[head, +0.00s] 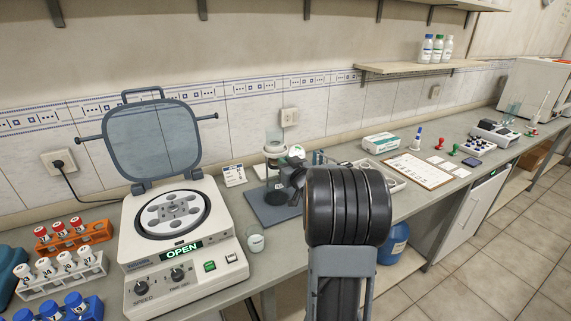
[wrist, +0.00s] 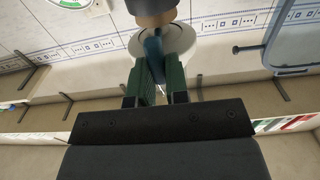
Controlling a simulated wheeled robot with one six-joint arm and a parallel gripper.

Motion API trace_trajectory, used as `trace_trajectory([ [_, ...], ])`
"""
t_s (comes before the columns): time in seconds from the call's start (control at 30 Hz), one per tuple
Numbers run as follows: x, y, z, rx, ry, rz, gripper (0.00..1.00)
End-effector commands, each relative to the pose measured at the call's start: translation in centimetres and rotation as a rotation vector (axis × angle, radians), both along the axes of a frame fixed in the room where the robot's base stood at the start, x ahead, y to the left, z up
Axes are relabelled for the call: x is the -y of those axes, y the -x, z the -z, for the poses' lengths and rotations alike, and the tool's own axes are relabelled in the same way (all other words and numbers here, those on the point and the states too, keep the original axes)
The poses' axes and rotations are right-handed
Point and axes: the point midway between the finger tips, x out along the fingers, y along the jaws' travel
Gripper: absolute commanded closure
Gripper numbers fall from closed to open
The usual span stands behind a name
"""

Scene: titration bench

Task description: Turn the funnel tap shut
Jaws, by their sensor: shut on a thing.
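The funnel (head: 275,136) stands upright in a white ring on a stand with a grey-blue base (head: 262,208), right of the centrifuge. In the wrist view, which looks upside down, a blue tap handle (wrist: 153,48) sits between the green fingers of my gripper (wrist: 157,76). The gripper is shut on this handle. A pale round part (wrist: 182,42) shows just behind it. In the head view my arm hides most of the gripper and the tap. I cannot tell the tap's exact angle or whether liquid is flowing.
The open-lidded centrifuge (head: 140,262) stands close on the left. A small beaker (head: 255,240) stands in front of the stand, near the bench edge. A white-green box (head: 380,143) and a clipboard (head: 420,170) lie to the right. A blue container (head: 394,243) is below the bench.

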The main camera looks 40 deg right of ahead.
Motion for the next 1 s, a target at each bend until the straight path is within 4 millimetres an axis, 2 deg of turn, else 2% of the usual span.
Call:
trace_trajectory([
  [0.37,0.16,0.02,-0.15,0.016,-0.121,0.0,1.0],
  [1.0,0.78,0.11,0.05,0.096,-0.708,0.001,1.0],
])
